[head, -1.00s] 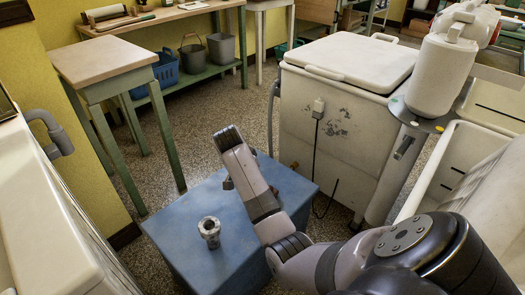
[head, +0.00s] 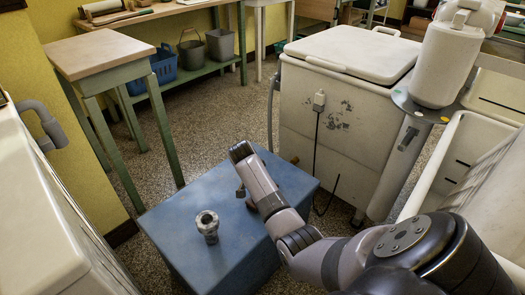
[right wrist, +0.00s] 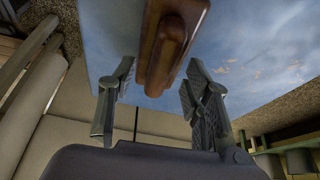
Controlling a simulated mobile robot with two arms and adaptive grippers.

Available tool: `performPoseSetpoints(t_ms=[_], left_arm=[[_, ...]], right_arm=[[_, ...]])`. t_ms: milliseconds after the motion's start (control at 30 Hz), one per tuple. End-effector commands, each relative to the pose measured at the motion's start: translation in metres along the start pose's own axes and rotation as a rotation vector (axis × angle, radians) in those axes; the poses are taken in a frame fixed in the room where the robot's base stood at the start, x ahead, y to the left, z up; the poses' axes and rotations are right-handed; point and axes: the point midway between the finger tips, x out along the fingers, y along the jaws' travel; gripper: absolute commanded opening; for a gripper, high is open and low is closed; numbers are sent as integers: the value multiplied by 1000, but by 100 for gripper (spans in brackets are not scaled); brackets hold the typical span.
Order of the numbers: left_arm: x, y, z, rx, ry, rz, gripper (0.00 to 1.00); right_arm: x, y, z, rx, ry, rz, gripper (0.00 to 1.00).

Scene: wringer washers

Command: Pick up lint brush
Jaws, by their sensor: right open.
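The lint brush, a brown wooden piece with a raised grip (right wrist: 168,40), lies on the blue surface in the right wrist view. My right gripper (right wrist: 160,72) is open, with one finger on each side of the brush's near end. I cannot tell whether the fingers touch it. In the head view my right arm reaches over the blue block (head: 180,248), and its forearm hides the brush. My left gripper is not in view.
A metal fitting (head: 207,226) stands upright on the blue block, left of my right arm. A white washer tub (head: 335,125) stands behind. A wooden-topped table (head: 100,52) is at the back left. Speckled floor (head: 215,145) is clear between them.

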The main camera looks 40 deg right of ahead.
Motion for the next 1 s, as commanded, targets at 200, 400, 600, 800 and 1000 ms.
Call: performPoseSetpoints(t_ms=[200,400,600,800,1000], left_arm=[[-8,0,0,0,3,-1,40],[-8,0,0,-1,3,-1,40],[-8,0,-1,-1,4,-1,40],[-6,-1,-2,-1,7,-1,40],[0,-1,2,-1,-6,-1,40]], right_arm=[[6,0,0,0,1,-2,45],[6,0,0,0,0,-1,45],[6,0,0,0,0,-1,45],[7,0,0,0,0,0,45],[8,0,1,0,0,0,45]])
